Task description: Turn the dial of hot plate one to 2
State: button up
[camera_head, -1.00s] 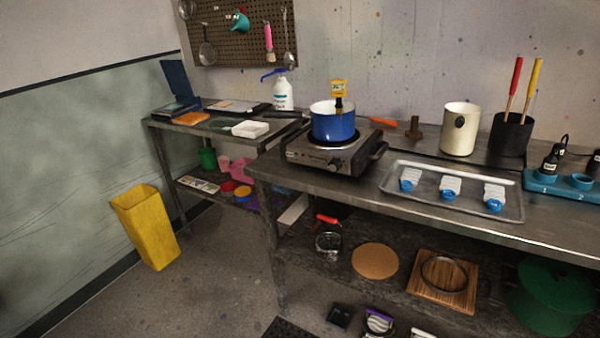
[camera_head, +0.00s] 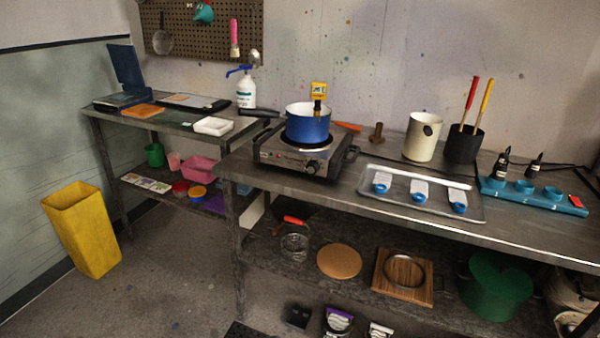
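A single hot plate (camera_head: 298,160) with a grey metal body stands at the left end of the right-hand steel bench. Its round dial (camera_head: 312,167) is on the front face, towards the right; its setting is too small to read. A blue pot (camera_head: 308,125) with a white inside sits on the burner. A yellow thermometer (camera_head: 319,92) stands up at the pot's rim. Whether this plate is number one cannot be told. My gripper is not in view.
A metal tray (camera_head: 415,213) with several blue-and-white items lies right of the hot plate. A cream pot (camera_head: 422,137) and a black holder (camera_head: 462,146) stand behind it. A yellow bin (camera_head: 80,230) stands on the floor at left. The floor (camera_head: 165,285) before the benches looks mostly clear.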

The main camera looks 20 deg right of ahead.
aim_at(312, 166)
jog(key=u, duration=0.1)
jog(key=i, duration=1)
jog(key=z, duration=0.1)
